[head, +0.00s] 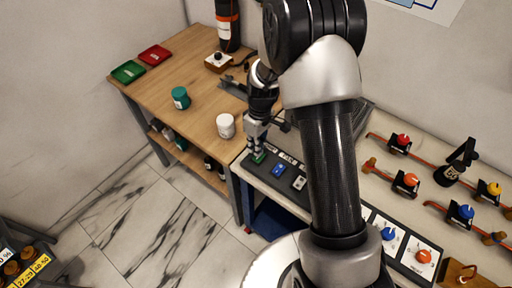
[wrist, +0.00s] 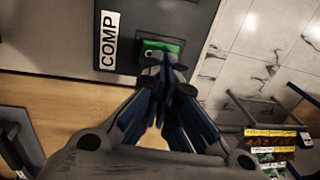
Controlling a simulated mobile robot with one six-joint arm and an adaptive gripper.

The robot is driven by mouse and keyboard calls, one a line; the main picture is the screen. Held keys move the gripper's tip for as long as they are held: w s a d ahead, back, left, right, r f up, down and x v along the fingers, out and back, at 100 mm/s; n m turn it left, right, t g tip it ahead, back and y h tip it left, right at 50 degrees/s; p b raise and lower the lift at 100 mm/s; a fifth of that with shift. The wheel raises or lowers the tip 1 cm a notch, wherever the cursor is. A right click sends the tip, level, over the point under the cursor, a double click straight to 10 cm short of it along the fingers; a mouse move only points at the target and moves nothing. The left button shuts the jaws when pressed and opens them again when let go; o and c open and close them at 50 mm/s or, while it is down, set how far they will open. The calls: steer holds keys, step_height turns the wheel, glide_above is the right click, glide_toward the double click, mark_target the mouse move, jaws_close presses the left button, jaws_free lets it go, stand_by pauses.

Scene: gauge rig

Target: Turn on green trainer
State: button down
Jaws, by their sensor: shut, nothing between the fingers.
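The green switch (head: 259,157) sits at the left end of a dark switch panel on the right-hand bench. In the wrist view the green switch (wrist: 160,45) is a green rocker in a dark frame, beside a white label (wrist: 109,40) reading COMP. My gripper (head: 257,150) is shut and empty, pointing down at the green switch. In the wrist view my gripper (wrist: 168,68) has its fingertips over the near edge of the rocker and hides part of it. I cannot tell whether they touch it, or which way the rocker is tipped.
A blue switch (head: 279,169) and a white switch (head: 299,183) follow on the panel. A white jar (head: 225,126) and a teal jar (head: 181,98) stand on the wooden table (head: 165,75). Valves with coloured knobs, one red (head: 403,140), line the right bench. My arm hides the bench's middle.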

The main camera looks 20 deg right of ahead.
mark_target(253, 159)
step_height(253, 159, up, 13)
steer(key=s+a+p, duration=0.1)
steer(key=p, duration=0.3)
steer(key=shift+a, duration=0.15)
steer(key=shift+r, duration=0.1)
